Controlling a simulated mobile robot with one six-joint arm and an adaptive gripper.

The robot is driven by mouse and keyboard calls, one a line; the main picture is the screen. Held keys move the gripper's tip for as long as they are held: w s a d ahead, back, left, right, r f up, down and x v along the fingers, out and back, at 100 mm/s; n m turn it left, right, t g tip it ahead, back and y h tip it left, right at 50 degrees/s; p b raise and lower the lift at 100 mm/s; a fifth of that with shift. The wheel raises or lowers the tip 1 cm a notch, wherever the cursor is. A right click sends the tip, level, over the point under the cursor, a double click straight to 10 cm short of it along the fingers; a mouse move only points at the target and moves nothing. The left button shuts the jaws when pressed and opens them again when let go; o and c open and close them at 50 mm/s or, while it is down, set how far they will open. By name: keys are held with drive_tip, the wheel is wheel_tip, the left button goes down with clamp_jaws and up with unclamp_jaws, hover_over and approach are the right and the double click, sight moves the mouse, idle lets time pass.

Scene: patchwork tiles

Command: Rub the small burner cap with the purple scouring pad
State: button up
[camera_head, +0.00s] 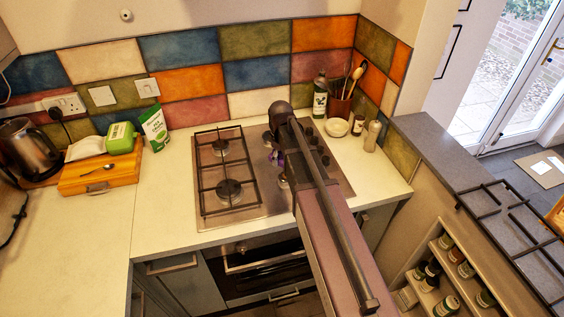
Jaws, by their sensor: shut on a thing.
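The gas hob (207,221) is set in the pale worktop, with a black grate over its left half. Two dark burner caps (229,188) show under that grate; on the uncovered right half, a burner (284,181) shows in part beside my arm. I cannot tell for sure which cap is the small one. My gripper (279,152) is over the right half of the hob, mostly hidden by my arm. It is shut on the purple scouring pad (275,157), of which only a little shows. Contact between pad and burner is hidden.
A second black grate (510,240) lies on the grey ledge at right. A bottle (320,95), utensil pot (340,104), white bowl (337,127) and shaker (372,136) stand behind the hob's right. A kettle (27,150) and wooden box (98,180) are at left. The front-left worktop is clear.

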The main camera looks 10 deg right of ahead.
sight(280, 177)
drive_tip(key=shift+w+a, duration=0.1)
drive_tip(key=shift+f, duration=0.1)
wheel_tip(280, 177, down, 8)
drive_tip(key=b, duration=0.7)
drive_tip(key=shift+b, duration=0.4)
drive_tip(key=shift+d+r, duration=0.35)
drive_tip(key=shift+r, duration=0.05)
drive_tip(key=shift+w+d, duration=0.1)
drive_tip(key=shift+d, duration=1.55)
drive_tip(key=shift+a, duration=1.7)
drive_tip(key=shift+a+r+p, duration=0.3)
drive_tip(key=shift+r+p, duration=0.6)
drive_tip(key=shift+p, duration=0.2)
wheel_tip(280, 177, up, 6)
drive_tip(key=p, duration=0.5)
drive_tip(key=shift+f+p, duration=0.15)
drive_tip(key=shift+p, duration=0.2)
